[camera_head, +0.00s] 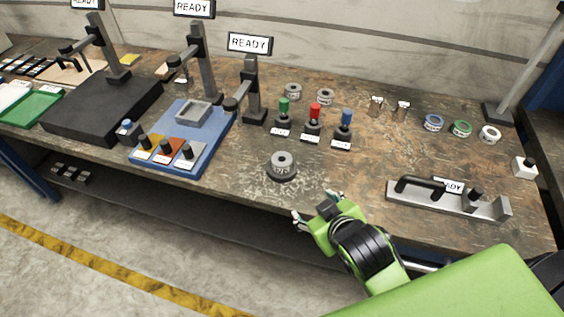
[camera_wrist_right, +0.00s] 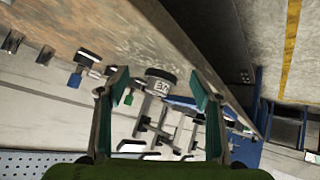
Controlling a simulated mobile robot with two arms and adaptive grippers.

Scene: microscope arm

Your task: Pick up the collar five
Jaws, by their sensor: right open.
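Several ring-shaped collars are on the workbench, with labels too small to read surely, so I cannot tell which is collar five. A grey labelled collar (camera_head: 282,161) sits on a dark round base near the front edge. Two grey rings (camera_head: 293,90) (camera_head: 325,96) lie farther back. Blue (camera_head: 433,122), green (camera_head: 461,128) and white (camera_head: 489,134) rings are at the right. My right gripper (camera_head: 318,207) is open and empty at the bench's front edge, in front of and apart from the front collar. In the right wrist view, this collar (camera_wrist_right: 160,84) appears between the open fingers. My left gripper is not in view.
Green, red and blue-topped pieces (camera_head: 314,120) stand behind the front collar. A blue tray (camera_head: 210,142) and microscope stands (camera_head: 254,95) are to the left. A grey handled fixture (camera_head: 445,200) is to the right. The bench around the front collar is clear.

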